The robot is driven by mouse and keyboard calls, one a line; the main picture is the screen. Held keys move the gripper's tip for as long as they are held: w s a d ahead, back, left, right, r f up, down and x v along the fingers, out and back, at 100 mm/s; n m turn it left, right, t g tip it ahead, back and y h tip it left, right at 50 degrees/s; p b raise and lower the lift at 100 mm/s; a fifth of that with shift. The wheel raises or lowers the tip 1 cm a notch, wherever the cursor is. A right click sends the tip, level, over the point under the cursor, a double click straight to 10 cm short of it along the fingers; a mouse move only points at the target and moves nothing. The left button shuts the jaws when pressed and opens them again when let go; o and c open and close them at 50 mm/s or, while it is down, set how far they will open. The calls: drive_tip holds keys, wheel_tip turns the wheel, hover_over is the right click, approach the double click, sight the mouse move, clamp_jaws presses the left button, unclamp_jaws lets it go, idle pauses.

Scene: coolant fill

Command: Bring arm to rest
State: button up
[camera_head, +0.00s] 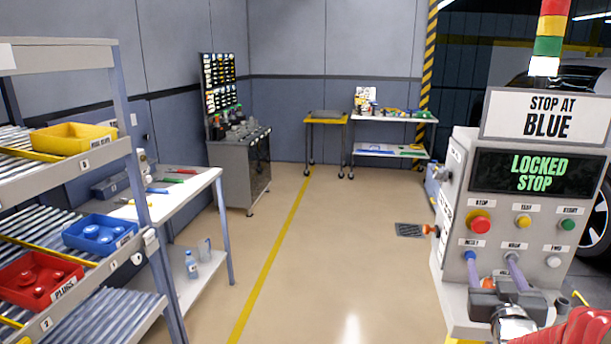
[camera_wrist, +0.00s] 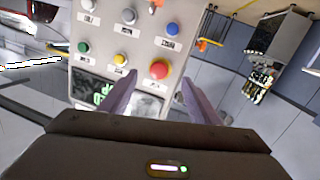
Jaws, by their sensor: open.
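My gripper (camera_head: 491,260) is open and empty in front of the lower part of the grey control panel (camera_head: 455,200), at the right of the head view. Its two purple fingers stand apart, and I cannot tell whether either touches the panel. In the wrist view, my gripper (camera_wrist: 158,79) faces the same panel, which looks upside down there. The red stop button (camera_wrist: 159,69) shows between the fingertips. The panel's screen (camera_head: 539,172) reads "LOCKED STOP" in green. A sign (camera_head: 548,118) above it reads "STOP AT BLUE".
A roller rack (camera_head: 85,167) with yellow, blue and red bins stands at the left. Behind it is a white table (camera_head: 185,195) with tools. A grey cabinet (camera_head: 238,178) and a white cart (camera_head: 390,118) stand at the back. The middle floor (camera_head: 330,250) is clear.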

drive_tip(key=s+a+f+m+g+y, duration=0.1)
drive_tip(key=s+a+f+g+y, duration=0.3)
drive_tip(key=s+f+g, duration=0.6)
drive_tip(key=s+a+r+n+y, duration=0.1)
drive_tip(key=s+a+r, duration=0.1)
drive_tip(key=a, duration=0.6)
drive_tip(key=s+a+r+n+y, duration=0.1)
drive_tip(key=s+a, duration=0.3)
drive_tip(key=a, duration=0.5)
drive_tip(key=s+a+r+n+y, duration=0.1)
drive_tip(key=s+a+r+n, duration=0.1)
drive_tip(key=a, duration=0.7)
drive_tip(key=shift+s+a+r+y, duration=0.2)
drive_tip(key=shift+s+r+y, duration=0.1)
drive_tip(key=shift+s+r, duration=0.45)
idle(3.6)
